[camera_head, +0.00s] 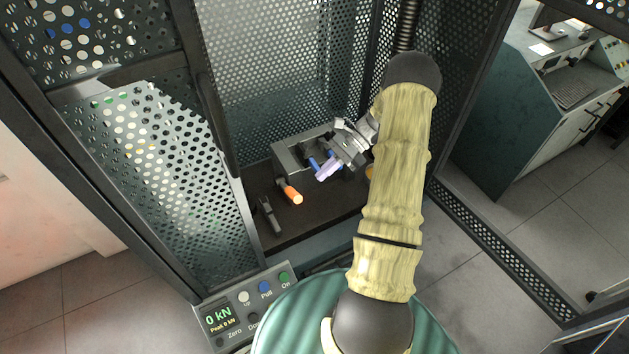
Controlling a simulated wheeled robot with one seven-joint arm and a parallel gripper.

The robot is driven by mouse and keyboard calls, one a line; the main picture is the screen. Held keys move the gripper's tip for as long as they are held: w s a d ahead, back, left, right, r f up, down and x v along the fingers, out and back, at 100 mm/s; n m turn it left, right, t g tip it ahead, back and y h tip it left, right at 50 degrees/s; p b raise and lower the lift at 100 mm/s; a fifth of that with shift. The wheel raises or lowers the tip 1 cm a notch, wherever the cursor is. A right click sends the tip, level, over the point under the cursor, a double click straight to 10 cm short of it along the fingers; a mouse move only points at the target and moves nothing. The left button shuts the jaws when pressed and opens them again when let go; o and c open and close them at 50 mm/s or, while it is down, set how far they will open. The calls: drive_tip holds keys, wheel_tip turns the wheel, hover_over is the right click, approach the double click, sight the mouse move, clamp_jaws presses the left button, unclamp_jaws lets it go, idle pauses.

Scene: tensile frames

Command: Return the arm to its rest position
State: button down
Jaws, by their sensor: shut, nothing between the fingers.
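My arm, with pale yellow ribbed covers, reaches from the bottom of the head view up and into a perforated metal enclosure. My gripper (326,168) is at the end of the silver wrist, left of the arm, with bluish fingers pointing down and left. It is shut and empty. It hangs over or in front of a grey fixture block (290,155) at the back of the dark table (300,222); the exact gap cannot be told. The arm hides part of the table's right side.
An orange-tipped cylinder (292,194) and a dark grey tool-like piece (270,214) are left of my gripper. A control panel (245,306) reading 0 kN stands in front. Perforated doors (165,175) and frame posts flank the opening. A teal cabinet (490,110) stands right; floor there is clear.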

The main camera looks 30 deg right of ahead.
drive_tip(key=shift+v, duration=0.8)
drive_tip(key=shift+f, duration=0.1)
drive_tip(key=s+a+r+n+t+h+b, duration=0.1)
drive_tip(key=s+a+r+n+t+h, duration=0.1)
drive_tip(key=s+a+r+n+h, duration=0.3)
drive_tip(key=s+a+r+n+t+h+b, duration=0.1)
drive_tip(key=s+a+r+n+h, duration=0.4)
drive_tip(key=a+n, duration=0.6)
drive_tip(key=s+n+h+b, duration=0.1)
drive_tip(key=s+n+h, duration=0.1)
drive_tip(key=n, duration=0.1)
drive_tip(key=shift+s+a+r+t+b, duration=0.2)
drive_tip(key=shift+s+r+t+b, duration=0.1)
drive_tip(key=shift+s+r+t, duration=0.1)
drive_tip(key=shift+w, duration=0.1)
